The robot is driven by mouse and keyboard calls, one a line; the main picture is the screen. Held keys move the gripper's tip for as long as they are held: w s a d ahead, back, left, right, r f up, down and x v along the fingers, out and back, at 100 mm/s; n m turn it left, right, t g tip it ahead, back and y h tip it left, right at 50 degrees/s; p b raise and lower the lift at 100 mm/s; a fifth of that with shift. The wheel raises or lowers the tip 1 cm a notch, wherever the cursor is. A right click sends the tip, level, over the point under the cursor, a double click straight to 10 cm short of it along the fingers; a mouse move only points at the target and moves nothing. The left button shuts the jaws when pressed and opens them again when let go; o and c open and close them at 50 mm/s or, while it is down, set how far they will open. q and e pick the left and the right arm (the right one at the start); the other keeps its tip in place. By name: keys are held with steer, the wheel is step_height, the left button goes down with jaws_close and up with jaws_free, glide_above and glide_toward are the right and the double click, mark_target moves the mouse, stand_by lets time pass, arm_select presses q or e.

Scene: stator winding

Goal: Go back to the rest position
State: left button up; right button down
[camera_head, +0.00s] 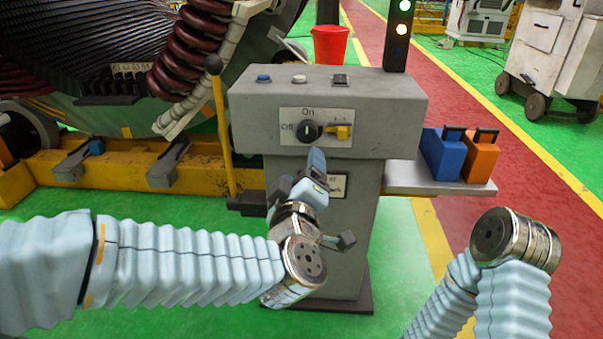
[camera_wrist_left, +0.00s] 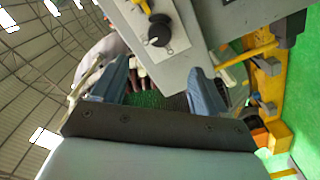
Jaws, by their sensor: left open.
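My left gripper (camera_head: 308,175) is in front of the grey control box (camera_head: 405,112), just below its On/Off panel, with a bluish finger pointing up. The left wrist view shows its two fingers (camera_wrist_left: 160,88) spread apart with nothing held between them. The black rotary knob (camera_head: 309,131) on the panel is above the fingers and also shows in the left wrist view (camera_wrist_left: 160,30). I cannot tell whether a finger touches the box. My right arm (camera_head: 515,240) is folded at the lower right, and its gripper is outside the picture.
A yellow lever (camera_head: 221,125) with a black ball stands left of the box. A side shelf (camera_head: 400,180) carries blue (camera_head: 442,154) and orange (camera_head: 481,157) cases. The stator machine (camera_head: 75,75) fills the back left. Green floor is clear around the pedestal.

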arm_select(q)
steer(key=w+a+f+m+g+h+p, duration=0.1)
steer(key=w+a+f+m+g, duration=0.2)
steer(key=f, duration=1.1)
steer(key=a+f+m+g+h, duration=0.15)
steer(key=f+g, duration=0.25)
steer(key=f, duration=1)
steer(key=s+a+f+m+g, duration=0.1)
steer(key=s+f+g, duration=0.4)
steer(key=s+f, duration=0.5)
steer(key=s+a+f+m+g+h+p, duration=0.1)
steer(key=s+a+f+g, duration=0.3)
steer(key=s+f, duration=0.6)
steer(key=shift+a+f+m+g, duration=0.2)
steer(key=shift+f+m+g, duration=0.4)
steer(key=shift+f+m, duration=0.1)
